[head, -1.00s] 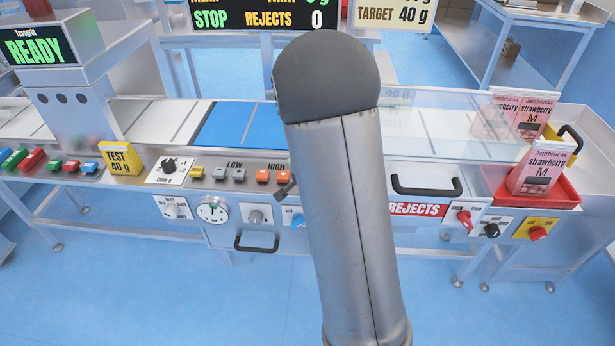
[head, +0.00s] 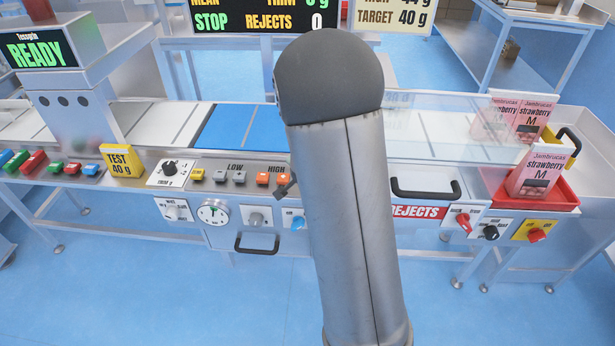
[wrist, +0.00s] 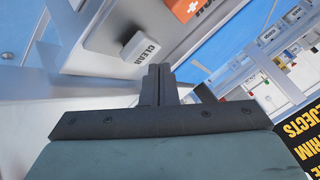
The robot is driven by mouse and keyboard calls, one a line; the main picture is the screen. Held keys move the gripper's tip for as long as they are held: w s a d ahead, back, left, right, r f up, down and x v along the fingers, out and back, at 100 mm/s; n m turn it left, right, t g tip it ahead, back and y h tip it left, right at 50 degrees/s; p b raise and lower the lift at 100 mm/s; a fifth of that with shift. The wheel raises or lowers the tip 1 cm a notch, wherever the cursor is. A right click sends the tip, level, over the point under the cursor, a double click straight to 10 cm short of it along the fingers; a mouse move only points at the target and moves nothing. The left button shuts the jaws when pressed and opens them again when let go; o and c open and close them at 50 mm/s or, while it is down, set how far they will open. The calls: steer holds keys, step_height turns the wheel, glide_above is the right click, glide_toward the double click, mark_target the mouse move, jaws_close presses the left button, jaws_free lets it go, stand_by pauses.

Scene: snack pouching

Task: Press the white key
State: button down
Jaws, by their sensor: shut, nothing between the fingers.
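The white key (wrist: 138,47), marked CLEAR, sits on a light panel in the wrist view, below an orange key (wrist: 184,8). In the head view my arm hides the white key. My gripper (wrist: 158,70) is shut and empty, its fingertips just right of and below the white key in the wrist view. I cannot tell whether they touch it. In the head view a small dark part of my gripper (head: 287,188) shows at the left edge of my arm, close to the orange keys (head: 264,178).
Grey keys (head: 219,176) and a yellow key (head: 197,174) lie left of the orange ones. A dial (head: 169,168) and the yellow TEST 40 g block (head: 119,161) are farther left.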

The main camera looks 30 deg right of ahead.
steer(key=shift+r+p, duration=1.75)
steer(key=shift+r, duration=0.85)
steer(key=shift+f, duration=0.1)
steer(key=s+a+r+n+g+y, duration=0.4)
steer(key=s+a+n, duration=0.3)
steer(key=s+a, duration=0.45)
steer(key=s+a+r+n+g, duration=0.1)
steer(key=s+a+n+g, duration=0.1)
steer(key=s, duration=0.7)
steer(key=s+a+r+n+g, duration=0.2)
steer(key=s+n, duration=0.3)
steer(key=s, duration=0.3)
steer(key=shift+s+a+r, duration=0.25)
steer(key=shift+s+a, duration=0.15)
steer(key=shift+a, duration=0.15)
